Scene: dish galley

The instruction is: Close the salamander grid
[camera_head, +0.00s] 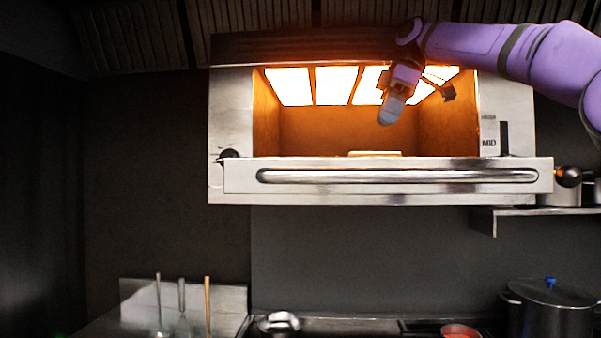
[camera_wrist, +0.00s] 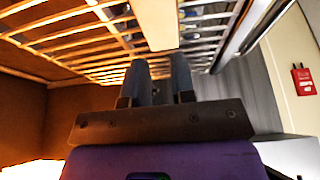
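The salamander (camera_head: 231,110) is a steel wall-mounted grill with glowing panels inside its top. Its grid front (camera_head: 400,188) with a long steel bar handle (camera_head: 400,176) stands forward of the body, so the grid looks pulled out. The wire grid (camera_wrist: 85,40) fills the upper wrist view. My gripper (camera_head: 390,112) hangs in front of the glowing opening, above the handle and apart from it. In the wrist view, the two fingers of my gripper (camera_wrist: 160,80) are spread with a gap between them and nothing held.
A pale flat item (camera_head: 375,153) shows just above the grid's front edge. A shelf (camera_head: 545,211) is at lower right, with a lidded pot (camera_head: 550,312) below. Utensils (camera_head: 182,300) stand at lower left.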

